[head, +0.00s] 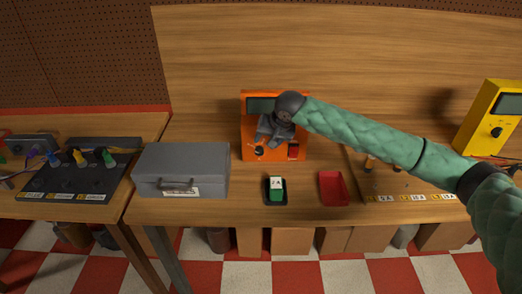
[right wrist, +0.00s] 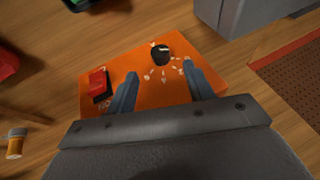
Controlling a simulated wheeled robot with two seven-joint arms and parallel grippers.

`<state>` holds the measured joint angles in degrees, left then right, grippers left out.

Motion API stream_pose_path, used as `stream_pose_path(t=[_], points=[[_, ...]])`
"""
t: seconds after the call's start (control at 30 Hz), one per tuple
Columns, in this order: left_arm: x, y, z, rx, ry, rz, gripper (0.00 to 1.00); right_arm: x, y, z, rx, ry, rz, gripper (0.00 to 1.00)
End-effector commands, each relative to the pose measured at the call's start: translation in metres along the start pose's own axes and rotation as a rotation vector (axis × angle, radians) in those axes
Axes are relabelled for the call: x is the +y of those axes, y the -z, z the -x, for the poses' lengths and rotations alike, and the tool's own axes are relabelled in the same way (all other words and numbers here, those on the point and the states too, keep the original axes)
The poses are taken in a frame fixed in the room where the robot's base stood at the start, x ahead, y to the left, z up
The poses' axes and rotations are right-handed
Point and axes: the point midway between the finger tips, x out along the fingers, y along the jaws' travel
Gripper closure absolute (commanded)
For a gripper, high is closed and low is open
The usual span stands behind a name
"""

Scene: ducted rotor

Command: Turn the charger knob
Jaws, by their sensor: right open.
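The orange charger (head: 248,127) stands on the wooden bench below the back board. It has a dark display (head: 260,105), a red switch (head: 293,151) and a black knob (head: 259,151) low on its front. The knob (right wrist: 160,54) also shows in the right wrist view, with pale marks around it. My right gripper (head: 263,139) is in front of the charger. In the right wrist view its two fingers (right wrist: 160,72) are apart and empty, pointing at the panel. The knob lies just beyond the gap between the fingertips, with no visible contact. My left gripper is not in view.
A grey metal box (head: 181,168) stands left of the charger. A small black tray (head: 269,197) with a green and white item and an empty red tray (head: 333,188) lie in front. A yellow meter (head: 492,120) stands at right. My right arm crosses above the bench's right side.

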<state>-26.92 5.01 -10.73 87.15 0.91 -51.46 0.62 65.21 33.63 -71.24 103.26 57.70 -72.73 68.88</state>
Motion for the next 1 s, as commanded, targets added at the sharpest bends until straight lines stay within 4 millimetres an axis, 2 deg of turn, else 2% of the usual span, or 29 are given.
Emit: stream_pose_path(t=[0.17,0.6,0.8,1.0], points=[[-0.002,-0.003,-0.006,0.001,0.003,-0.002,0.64,-0.001,0.001,-0.009,-0.001,-0.001,-0.015,0.48],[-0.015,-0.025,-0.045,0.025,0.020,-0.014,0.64,0.000,0.000,-0.065,-0.001,-0.002,-0.013,0.48],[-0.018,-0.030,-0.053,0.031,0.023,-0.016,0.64,0.000,-0.001,-0.076,0.000,-0.002,-0.012,0.48],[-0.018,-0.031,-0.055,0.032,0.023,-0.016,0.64,0.000,-0.001,-0.078,0.000,-0.002,-0.012,0.48]])
